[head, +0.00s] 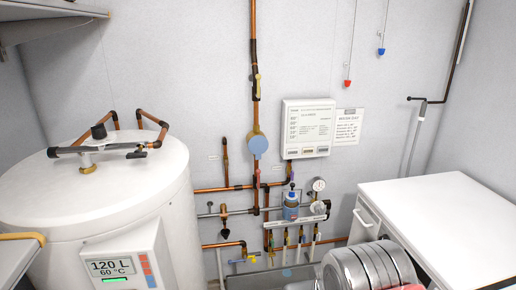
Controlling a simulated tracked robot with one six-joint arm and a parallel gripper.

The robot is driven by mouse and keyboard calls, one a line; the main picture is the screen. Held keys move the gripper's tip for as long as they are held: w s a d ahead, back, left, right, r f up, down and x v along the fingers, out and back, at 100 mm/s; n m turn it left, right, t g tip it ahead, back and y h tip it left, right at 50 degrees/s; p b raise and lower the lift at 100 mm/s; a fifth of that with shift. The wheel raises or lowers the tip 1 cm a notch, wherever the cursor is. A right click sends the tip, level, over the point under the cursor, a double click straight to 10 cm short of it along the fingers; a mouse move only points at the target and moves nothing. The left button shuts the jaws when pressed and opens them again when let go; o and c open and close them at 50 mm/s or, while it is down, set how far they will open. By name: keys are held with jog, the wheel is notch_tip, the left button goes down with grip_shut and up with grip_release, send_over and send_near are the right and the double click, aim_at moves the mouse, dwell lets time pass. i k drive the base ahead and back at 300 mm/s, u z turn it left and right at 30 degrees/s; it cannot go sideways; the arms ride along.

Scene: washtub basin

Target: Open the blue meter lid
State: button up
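The light blue round lid (258,147) is on a brass fitting on the vertical copper pipe, on the wall near the middle of the head view. It looks like a flat disc facing the room and appears to lie over the meter face; no dial shows. Its hinge and edge are too small to make out.
A white wall box (307,115) hangs right of the lid. Below are copper pipes, a gauge (318,185) and a blue filter housing (291,208). A white water heater (130,205) stands left, a white cabinet (445,220) right. The wall directly before the lid looks clear.

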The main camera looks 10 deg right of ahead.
aim_at(257, 145)
jog(key=k, duration=0.5)
jog(key=z, duration=0.25)
jog(key=i, duration=0.85)
jog(key=u, duration=1.85)
